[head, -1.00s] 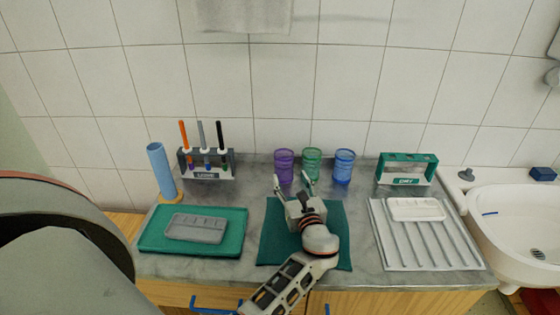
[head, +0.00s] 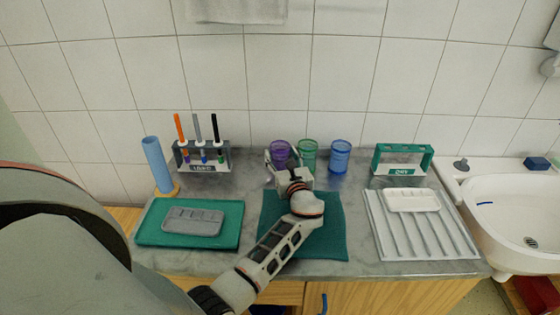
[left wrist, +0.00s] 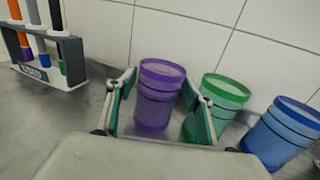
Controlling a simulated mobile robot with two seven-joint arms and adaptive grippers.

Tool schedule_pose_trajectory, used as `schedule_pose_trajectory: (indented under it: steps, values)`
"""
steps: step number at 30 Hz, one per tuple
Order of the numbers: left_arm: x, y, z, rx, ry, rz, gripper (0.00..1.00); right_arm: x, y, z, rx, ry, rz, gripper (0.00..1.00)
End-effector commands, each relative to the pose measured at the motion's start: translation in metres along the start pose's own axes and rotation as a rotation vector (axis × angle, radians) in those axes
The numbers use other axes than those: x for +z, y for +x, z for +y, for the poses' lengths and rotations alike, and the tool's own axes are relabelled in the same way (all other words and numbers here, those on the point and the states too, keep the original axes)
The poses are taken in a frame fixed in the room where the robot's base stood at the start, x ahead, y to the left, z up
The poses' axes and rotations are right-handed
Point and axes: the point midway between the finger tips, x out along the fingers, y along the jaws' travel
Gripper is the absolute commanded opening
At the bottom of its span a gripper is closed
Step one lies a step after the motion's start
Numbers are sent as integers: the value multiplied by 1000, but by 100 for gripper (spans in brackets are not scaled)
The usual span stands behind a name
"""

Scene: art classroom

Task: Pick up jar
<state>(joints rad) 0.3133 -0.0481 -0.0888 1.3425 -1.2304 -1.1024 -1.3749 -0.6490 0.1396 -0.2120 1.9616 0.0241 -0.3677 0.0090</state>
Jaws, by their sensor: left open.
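Three ribbed translucent jars stand upright in a row at the back of the counter: a purple jar (head: 280,146), a green jar (head: 309,154) and a blue jar (head: 340,157). My left gripper (head: 283,159) is open at the purple jar. In the left wrist view the purple jar (left wrist: 154,106) stands between the two spread fingers of the gripper (left wrist: 158,82). The right finger is in the narrow space between the purple jar and the green jar (left wrist: 215,100). The blue jar (left wrist: 283,133) is farther right. My right gripper is out of view.
A brush rack (head: 203,160) and a blue tube (head: 157,163) stand left. A grey palette lies on a green tray (head: 150,228). A green mat (head: 325,235) lies under my arm. A drying rack (head: 403,150), a ribbed white board (head: 425,238) and a sink (head: 520,215) are right.

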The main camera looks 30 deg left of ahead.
Motion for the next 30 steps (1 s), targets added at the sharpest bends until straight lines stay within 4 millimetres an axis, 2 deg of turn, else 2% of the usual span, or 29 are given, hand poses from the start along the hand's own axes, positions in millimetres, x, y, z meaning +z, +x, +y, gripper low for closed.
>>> schedule_pose_trajectory:
  steps: [2, 6, 7, 20, 26, 30]
  values:
    - [0, 0, 0, 0, 0, 0, 52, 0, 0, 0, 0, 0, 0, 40]
    - [0, 0, 0, 0, 0, 0, 18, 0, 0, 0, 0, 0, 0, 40]
    - [0, 0, 0, 0, 0, 0, 15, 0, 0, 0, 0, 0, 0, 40]
    - [8, 0, 0, 0, 0, -2, 15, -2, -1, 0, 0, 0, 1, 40]
    - [33, 0, 0, 0, -3, -4, 15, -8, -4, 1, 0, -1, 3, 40]
    - [65, 0, 0, 0, -6, -5, 15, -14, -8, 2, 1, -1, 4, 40]
